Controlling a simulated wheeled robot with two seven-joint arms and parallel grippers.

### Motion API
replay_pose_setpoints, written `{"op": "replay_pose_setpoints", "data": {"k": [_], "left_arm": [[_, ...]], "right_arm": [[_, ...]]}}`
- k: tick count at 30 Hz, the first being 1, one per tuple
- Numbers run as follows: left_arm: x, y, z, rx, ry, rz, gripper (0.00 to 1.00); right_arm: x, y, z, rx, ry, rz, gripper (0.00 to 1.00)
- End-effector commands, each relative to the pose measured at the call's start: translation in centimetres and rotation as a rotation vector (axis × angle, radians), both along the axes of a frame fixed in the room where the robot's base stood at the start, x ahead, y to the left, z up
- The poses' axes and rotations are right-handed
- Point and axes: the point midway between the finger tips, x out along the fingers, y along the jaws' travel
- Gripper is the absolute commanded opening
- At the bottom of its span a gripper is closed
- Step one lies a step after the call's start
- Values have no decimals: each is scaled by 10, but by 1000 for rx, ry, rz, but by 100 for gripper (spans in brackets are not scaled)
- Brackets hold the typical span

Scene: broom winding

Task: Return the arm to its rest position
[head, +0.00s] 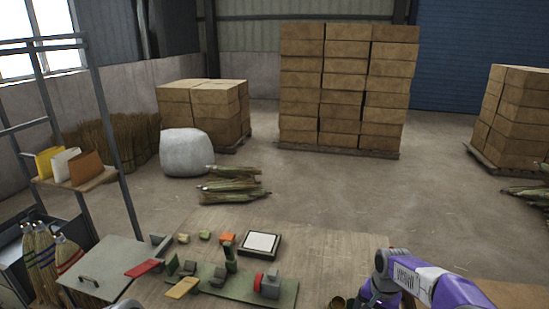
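My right arm (420,280), purple and white with dark joints, comes in at the lower right. It bends near the right part of the workbench and runs down to the bottom edge of the picture. No fingers of my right gripper show; that end is cut off or hidden. My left gripper is not in view.
A grey lidded box (105,262) and several brooms (40,255) stand left. Stacked cartons (345,85) are far behind.

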Motion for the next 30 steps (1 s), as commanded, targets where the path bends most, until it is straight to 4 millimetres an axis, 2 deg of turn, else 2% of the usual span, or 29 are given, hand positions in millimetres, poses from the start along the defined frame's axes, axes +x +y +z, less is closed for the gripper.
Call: {"op": "replay_pose_setpoints", "data": {"k": [1, 7, 11, 15, 18, 21, 26, 27, 30], "left_arm": [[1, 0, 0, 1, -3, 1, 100], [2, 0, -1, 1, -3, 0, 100], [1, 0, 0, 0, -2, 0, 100], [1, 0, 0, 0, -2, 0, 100], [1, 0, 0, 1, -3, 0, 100], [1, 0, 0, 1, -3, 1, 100], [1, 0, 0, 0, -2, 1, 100], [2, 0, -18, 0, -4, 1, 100], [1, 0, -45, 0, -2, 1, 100]], "right_arm": [[-3, 8, -17, 15, 7, 26, 85], [-17, 41, -78, 86, -7, 123, 85], [-39, 69, -126, 146, -19, 190, 85], [-85, 109, -185, 224, -38, 269, 85], [-126, 135, -217, 268, -58, 312, 85], [-166, 155, -236, 292, -78, 345, 85], [-229, 176, -250, 307, -96, 387, 85], [-221, 174, -267, 300, -111, 385, 85], [-218, 173, -294, 298, -113, 385, 85]]}}
